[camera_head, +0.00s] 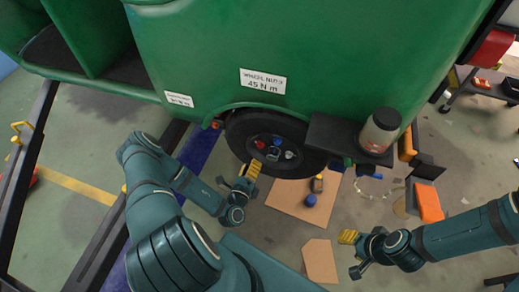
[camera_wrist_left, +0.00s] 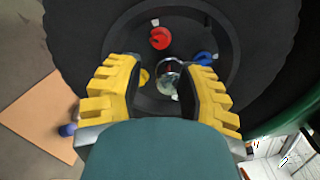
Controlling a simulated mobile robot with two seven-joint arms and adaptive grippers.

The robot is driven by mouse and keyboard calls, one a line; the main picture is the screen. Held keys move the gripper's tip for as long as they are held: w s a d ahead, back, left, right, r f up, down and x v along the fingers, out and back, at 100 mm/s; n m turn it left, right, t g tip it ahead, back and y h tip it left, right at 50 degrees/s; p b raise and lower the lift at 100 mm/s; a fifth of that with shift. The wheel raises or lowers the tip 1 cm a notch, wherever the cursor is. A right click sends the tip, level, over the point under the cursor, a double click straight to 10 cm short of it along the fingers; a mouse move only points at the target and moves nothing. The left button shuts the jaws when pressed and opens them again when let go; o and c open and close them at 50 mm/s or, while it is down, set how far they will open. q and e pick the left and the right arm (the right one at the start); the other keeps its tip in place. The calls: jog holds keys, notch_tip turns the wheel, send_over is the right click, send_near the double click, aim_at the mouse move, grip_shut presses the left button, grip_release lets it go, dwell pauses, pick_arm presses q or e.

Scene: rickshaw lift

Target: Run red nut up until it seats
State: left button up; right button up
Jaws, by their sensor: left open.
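The red nut (camera_head: 260,145) is on the dark wheel (camera_head: 238,138) under the green body. In the left wrist view the red nut (camera_wrist_left: 160,38) sits above the chrome hub centre (camera_wrist_left: 168,72), beyond the fingertips. My left gripper (camera_head: 250,170) is at the wheel's lower left edge. In its wrist view the left gripper (camera_wrist_left: 160,68) is open, with yellow fingers apart and nothing between them but the hub behind. A blue nut (camera_wrist_left: 204,58) and a yellow nut (camera_wrist_left: 144,76) show near the fingers. My right gripper (camera_head: 349,238) is low right, away from the wheel; its finger gap is unclear.
A dark step (camera_head: 335,135) carrying a jar (camera_head: 380,130) juts out right of the wheel. A cardboard sheet (camera_head: 285,200) with a blue item (camera_head: 311,200) lies on the floor below. A placard (camera_head: 263,81) reads 45 N m. A cart (camera_head: 485,85) stands far right.

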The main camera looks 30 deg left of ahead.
aim_at(259, 147)
pick_arm(q)
jog(key=b+x, duration=0.1)
jog(key=x, duration=0.7)
jog(key=shift+w, duration=0.15)
grip_shut()
jog(key=shift+r, duration=0.1)
